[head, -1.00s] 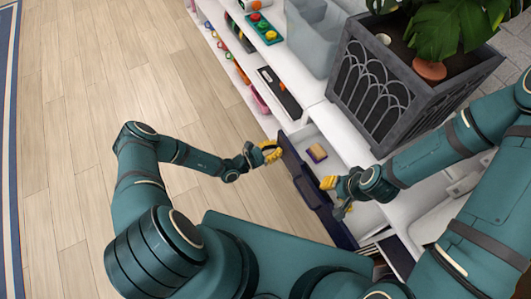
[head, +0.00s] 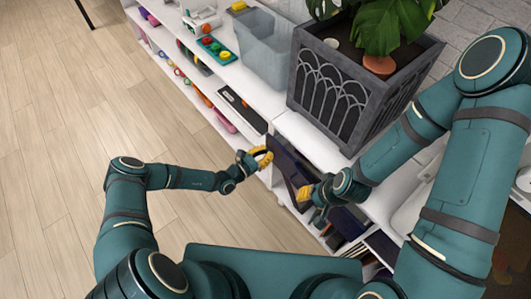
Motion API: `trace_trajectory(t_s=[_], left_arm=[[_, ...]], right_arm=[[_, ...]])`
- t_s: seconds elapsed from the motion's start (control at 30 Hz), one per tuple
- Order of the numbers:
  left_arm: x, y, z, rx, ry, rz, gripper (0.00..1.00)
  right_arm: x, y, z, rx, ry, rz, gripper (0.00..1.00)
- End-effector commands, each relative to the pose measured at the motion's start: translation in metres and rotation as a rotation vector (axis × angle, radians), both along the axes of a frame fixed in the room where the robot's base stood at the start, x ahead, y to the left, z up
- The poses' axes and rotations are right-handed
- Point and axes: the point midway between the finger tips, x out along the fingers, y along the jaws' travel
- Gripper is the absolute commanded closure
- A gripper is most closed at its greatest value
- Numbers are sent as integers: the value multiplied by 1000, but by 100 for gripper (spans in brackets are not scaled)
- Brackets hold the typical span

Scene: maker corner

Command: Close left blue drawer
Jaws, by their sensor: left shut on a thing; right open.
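The left blue drawer (head: 287,163) is a dark navy front in the white shelf unit below the planter. Its front now sits close against the unit and no inside shows; whether it is fully flush I cannot tell. My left gripper (head: 261,158) has yellow fingers and is shut at the drawer's left edge; the exact contact is small in view. My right gripper (head: 305,196) is open at the right part of the drawer front, partly covering it.
A grey planter (head: 345,95) with a leafy plant stands on the white shelf unit (head: 310,143). A grey translucent bin (head: 263,50) and a teal tray (head: 216,50) with coloured pieces stand further left. Open compartments lie right of the drawer. The wooden floor (head: 90,130) at left is clear.

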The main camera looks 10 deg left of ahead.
Motion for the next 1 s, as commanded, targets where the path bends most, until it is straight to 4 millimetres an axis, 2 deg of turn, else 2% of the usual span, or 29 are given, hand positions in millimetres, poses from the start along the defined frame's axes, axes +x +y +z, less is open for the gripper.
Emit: trace_trajectory(t_s=[0.17, 0.27, 0.6, 0.83, 0.87, 0.9, 0.97, 1.0], left_arm=[[-4, 4, 0, 1, 1, 0, 100], [-12, 14, -1, 2, 2, 2, 100], [-60, 61, 0, 1, 1, 3, 100], [-81, 80, 0, 0, 0, 1, 100], [-82, 82, 0, 0, 0, 0, 100], [-84, 83, 0, 0, 0, 0, 100], [-85, 84, 0, 0, 0, 0, 100], [-86, 85, 0, 0, 0, 0, 100]], right_arm=[[0, 0, 0, 0, -1, 0, 61], [0, 0, 0, 0, -1, 0, 61], [0, 0, 0, 0, -1, 0, 61], [0, 0, 0, 0, 0, 0, 61], [0, 0, 0, 0, 0, 0, 65], [0, 0, 0, 0, 0, 0, 79], [0, 0, 0, 0, 0, 0, 100], [0, 0, 0, 0, 0, 0, 100]])
